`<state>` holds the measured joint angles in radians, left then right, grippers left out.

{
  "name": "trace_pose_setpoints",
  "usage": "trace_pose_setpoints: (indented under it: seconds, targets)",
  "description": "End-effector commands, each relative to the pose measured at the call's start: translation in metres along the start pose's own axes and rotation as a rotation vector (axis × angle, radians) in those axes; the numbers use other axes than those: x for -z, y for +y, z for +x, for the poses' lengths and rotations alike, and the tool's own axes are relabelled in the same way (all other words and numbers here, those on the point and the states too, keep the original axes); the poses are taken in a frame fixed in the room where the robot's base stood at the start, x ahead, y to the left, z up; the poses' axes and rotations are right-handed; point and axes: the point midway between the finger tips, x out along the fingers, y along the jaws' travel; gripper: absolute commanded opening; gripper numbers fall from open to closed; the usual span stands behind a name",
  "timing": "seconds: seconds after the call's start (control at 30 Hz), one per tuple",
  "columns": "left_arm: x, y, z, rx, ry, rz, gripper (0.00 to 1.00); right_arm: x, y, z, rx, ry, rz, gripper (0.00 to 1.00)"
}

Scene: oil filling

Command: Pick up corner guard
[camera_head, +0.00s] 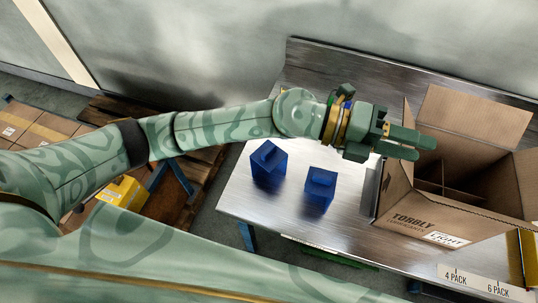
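No piece is plainly recognisable as the corner guard. A yellow and brown upright piece (522,258), cut off by the right edge, may be it, but I cannot tell. My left gripper (426,149) reaches in from the left, over the near-left side of an open cardboard box (420,210). Its two fingers lie parallel with a narrow gap and nothing visible between them. The box has raised flaps and inner dividers. My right gripper is out of view.
Two blue containers (268,163) (320,188) stand on the metal table (345,225) left of the box. A "4 PACK / 6 PACK" label strip (485,283) lies along the front edge. A yellow box (122,192) and cartons (40,130) sit at left.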

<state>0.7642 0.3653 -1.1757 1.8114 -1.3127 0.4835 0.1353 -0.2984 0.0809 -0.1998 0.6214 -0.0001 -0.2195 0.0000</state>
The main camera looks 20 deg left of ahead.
Motion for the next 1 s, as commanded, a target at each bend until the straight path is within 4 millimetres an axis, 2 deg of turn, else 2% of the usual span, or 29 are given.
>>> trace_pose_setpoints:
  seconds: [0.03, 0.07, 0.1, 0.17, 0.2, 0.3, 0.4, 0.53, 0.8, 1.0]
  targets:
    - [0.009, 0.027, -0.01, -0.19, 0.167, 0.097, 0.4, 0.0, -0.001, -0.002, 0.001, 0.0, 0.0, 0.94]
    - [0.012, 0.046, -0.022, -0.315, 0.258, 0.137, 0.4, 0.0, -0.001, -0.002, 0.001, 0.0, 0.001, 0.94]
    - [0.01, 0.071, -0.046, -0.486, 0.355, 0.175, 0.4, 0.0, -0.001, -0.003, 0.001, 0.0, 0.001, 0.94]
    - [-0.003, 0.101, -0.091, -0.74, 0.452, 0.204, 0.4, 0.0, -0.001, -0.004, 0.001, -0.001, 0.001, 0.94]
    - [-0.016, 0.114, -0.123, -0.898, 0.49, 0.211, 0.4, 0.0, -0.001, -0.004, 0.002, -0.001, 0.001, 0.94]
    - [-0.049, 0.125, -0.195, -1.219, 0.513, 0.192, 0.4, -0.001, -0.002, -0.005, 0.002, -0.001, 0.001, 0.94]
    - [-0.069, 0.122, -0.239, -1.403, 0.498, 0.165, 0.4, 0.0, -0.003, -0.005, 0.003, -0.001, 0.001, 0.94]
    - [-0.075, 0.129, -0.26, -1.49, 0.486, 0.143, 0.4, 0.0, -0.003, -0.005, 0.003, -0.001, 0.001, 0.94]
    - [-0.06, 0.191, -0.259, -1.491, 0.488, 0.139, 0.4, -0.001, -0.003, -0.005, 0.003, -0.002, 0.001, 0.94]
    - [-0.053, 0.223, -0.258, -1.489, 0.487, 0.143, 0.4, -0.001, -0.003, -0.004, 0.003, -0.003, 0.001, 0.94]
